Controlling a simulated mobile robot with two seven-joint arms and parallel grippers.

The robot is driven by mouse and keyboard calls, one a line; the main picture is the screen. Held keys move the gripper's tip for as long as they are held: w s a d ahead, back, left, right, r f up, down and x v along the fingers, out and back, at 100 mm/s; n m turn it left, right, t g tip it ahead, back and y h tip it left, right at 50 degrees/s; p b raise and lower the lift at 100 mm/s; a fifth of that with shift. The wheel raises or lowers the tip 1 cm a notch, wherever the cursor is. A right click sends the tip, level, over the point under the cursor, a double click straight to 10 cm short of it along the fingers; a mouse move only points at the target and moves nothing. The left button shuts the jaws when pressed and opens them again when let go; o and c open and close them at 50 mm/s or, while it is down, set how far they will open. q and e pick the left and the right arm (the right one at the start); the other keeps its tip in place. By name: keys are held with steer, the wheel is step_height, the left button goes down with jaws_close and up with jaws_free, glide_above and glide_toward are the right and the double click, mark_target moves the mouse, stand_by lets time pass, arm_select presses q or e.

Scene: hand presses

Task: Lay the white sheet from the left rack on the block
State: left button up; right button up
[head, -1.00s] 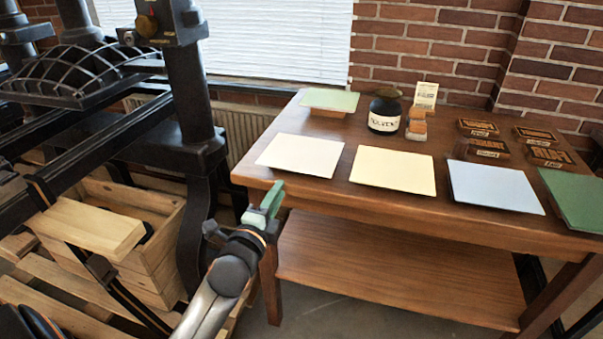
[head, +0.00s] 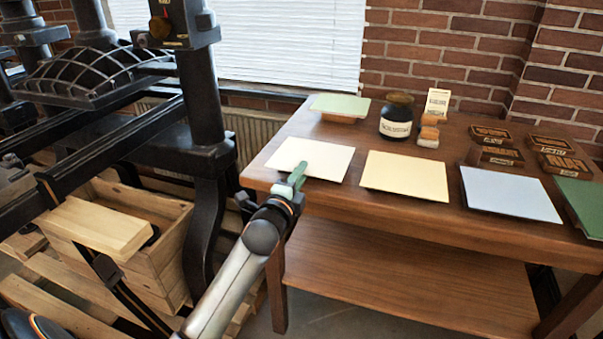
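The white sheet (head: 318,159) lies flat at the left front of the wooden table, its front edge near the table edge. Any rack under it is hidden. My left gripper (head: 297,177), with green fingers, is at the sheet's front edge and covers a small part of it. Its fingers overlap in this view, so I cannot tell how far apart they are or whether they touch the sheet. My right gripper is not in view.
The table (head: 400,221) also holds a cream sheet (head: 405,175), a blue sheet (head: 510,193), a green sheet (head: 582,203) and a pale green sheet (head: 340,104). A dark bottle (head: 397,120) stands behind. The press's black post (head: 203,105) rises between block and table.

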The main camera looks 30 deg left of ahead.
arm_select(q)
steer(key=shift+c, duration=0.4)
jaws_close()
steer(key=s+d+r+p, duration=0.1)
steer(key=s+r+p, duration=0.5)
steer(key=p, duration=0.3)
steer(key=shift+s+d, duration=0.3)
steer(key=shift+s, duration=0.15)
stand_by(0.7)
